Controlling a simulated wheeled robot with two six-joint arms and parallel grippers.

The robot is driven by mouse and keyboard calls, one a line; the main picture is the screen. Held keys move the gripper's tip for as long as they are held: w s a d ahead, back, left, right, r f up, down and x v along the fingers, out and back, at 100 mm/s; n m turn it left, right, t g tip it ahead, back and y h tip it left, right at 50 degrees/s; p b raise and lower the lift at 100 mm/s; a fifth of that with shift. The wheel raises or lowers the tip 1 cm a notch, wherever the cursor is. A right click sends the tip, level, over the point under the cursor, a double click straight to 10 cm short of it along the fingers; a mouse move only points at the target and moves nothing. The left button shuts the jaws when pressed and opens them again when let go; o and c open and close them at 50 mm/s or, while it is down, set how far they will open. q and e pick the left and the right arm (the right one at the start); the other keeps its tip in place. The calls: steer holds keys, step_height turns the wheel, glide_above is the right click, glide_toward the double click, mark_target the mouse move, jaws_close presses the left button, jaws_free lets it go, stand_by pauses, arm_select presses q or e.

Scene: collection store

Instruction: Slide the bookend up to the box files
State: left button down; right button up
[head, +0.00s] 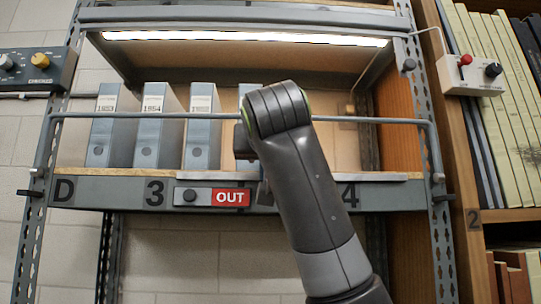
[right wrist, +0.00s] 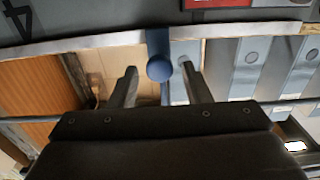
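The bookend (right wrist: 158,45) shows in the right wrist view as a dark blue upright strip with a round knob, crossing the pale shelf edge. In the head view my right arm hides most or all of it. Several grey-blue box files (head: 152,130) stand upright on the shelf, the rightmost (head: 250,90) partly behind my arm. In the right wrist view the nearest file (right wrist: 184,52) is just right of the bookend; I cannot tell if they touch. My right gripper (right wrist: 159,70) is open, its fingers apart on either side of the bookend. My left gripper is not in view.
A grey rail (head: 380,120) runs across the shelf front above the shelf edge (head: 385,177). A red OUT sign (head: 230,197) is on the front edge. Metal posts stand at both ends. A wooden bookcase (head: 460,160) with a control box (head: 470,75) is at right.

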steer(key=shift+d, duration=0.25)
steer(key=s+b, duration=0.2)
steer(key=s, duration=0.3)
steer(key=s+b, duration=0.3)
steer(key=s, duration=0.3)
steer(key=s+b, duration=0.3)
steer(key=s, duration=0.3)
steer(key=shift+s+d, duration=0.2)
steer(key=shift+d, duration=0.05)
steer(key=shift+f, duration=0.1)
